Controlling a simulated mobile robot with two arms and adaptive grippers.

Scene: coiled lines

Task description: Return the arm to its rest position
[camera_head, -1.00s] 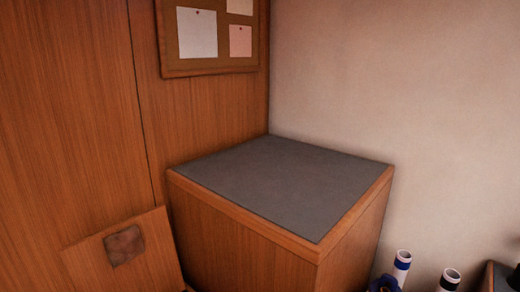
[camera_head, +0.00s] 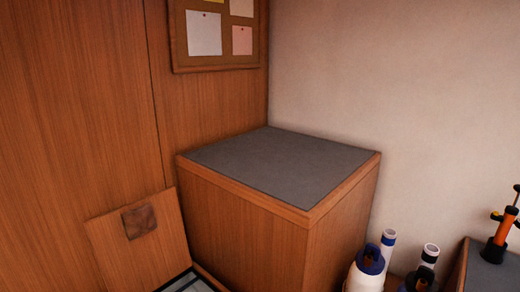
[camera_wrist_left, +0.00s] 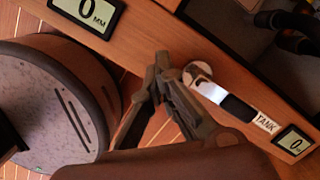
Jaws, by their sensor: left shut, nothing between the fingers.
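My left gripper (camera_wrist_left: 162,65) shows in the left wrist view, near the middle. Its dark fingers are together with nothing between them. It is in front of a wooden panel edge that carries small displays and a label reading "TANK"; the distance between them is hard to judge. Neither gripper nor arm shows in the head view. My right gripper is in neither view.
A wooden cabinet with a bare grey top (camera_head: 280,165) stands in the corner. A wooden panel with a brown patch (camera_head: 139,221) leans at left. White tubes with blue (camera_head: 388,245) and black (camera_head: 430,255) bands and an orange tool (camera_head: 502,235) are at lower right.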

